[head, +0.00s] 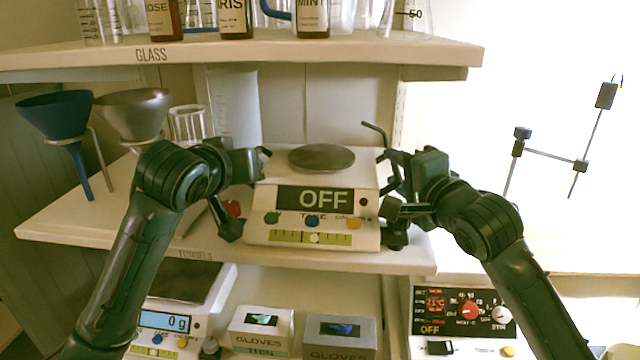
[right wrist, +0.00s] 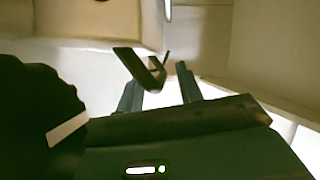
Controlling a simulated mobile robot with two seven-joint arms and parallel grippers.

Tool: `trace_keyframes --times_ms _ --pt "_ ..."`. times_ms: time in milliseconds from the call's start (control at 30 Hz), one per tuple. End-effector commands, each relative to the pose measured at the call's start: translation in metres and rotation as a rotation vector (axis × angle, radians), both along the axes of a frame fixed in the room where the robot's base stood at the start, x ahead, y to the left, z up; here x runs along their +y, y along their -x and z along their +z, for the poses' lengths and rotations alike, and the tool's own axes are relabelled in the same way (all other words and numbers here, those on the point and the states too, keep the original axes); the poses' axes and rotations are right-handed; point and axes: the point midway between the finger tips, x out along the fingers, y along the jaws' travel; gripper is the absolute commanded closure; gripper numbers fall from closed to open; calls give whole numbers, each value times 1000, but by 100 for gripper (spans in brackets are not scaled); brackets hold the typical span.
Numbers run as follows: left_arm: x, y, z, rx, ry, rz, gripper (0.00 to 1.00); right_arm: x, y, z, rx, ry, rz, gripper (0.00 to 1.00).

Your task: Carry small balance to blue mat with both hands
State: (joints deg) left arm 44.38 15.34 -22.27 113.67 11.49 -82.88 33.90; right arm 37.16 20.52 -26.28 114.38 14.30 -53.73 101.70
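The small balance (head: 315,200) is a white box with a round grey pan on top and a dark display reading OFF. It stands upright on the middle shelf. My left gripper (head: 257,165) is at its left side; its fingers are partly hidden, so I cannot tell how far apart they are. My right gripper (head: 390,178) is at its right side. In the right wrist view, the right fingers (right wrist: 160,90) stand apart, with a dark bent bracket (right wrist: 138,66) just in front of them. I cannot tell whether either gripper touches the balance. The blue mat does not show.
A blue funnel (head: 55,115), a grey funnel (head: 133,112) and a glass beaker (head: 188,125) stand left on the shelf. The upper shelf (head: 250,54) overhangs with bottles. Below are another balance (head: 165,322) and glove boxes (head: 262,330). A control unit (head: 460,315) is lower right.

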Motion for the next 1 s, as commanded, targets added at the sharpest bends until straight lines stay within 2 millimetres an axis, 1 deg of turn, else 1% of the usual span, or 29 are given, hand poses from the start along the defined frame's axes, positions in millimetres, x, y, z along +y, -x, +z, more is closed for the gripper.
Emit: trace_keyframes --times_ms 133,433,467,700,900,1000 --pt "-1 -8 -3 0 -1 0 78 3 -8 0 -1 1 0 64" --pt "-1 -9 -4 -1 0 0 78 4 -9 -1 0 0 0 64" --pt "-1 -9 -3 -1 0 0 80 4 -9 -1 0 0 0 66" --pt "-1 -9 -3 -1 0 0 100 3 -9 -1 0 0 0 85" --pt "-1 -9 -3 -1 0 0 100 3 -9 -1 0 0 0 100" --pt "-1 -9 -4 -1 0 0 100 3 -9 -1 0 0 0 100"
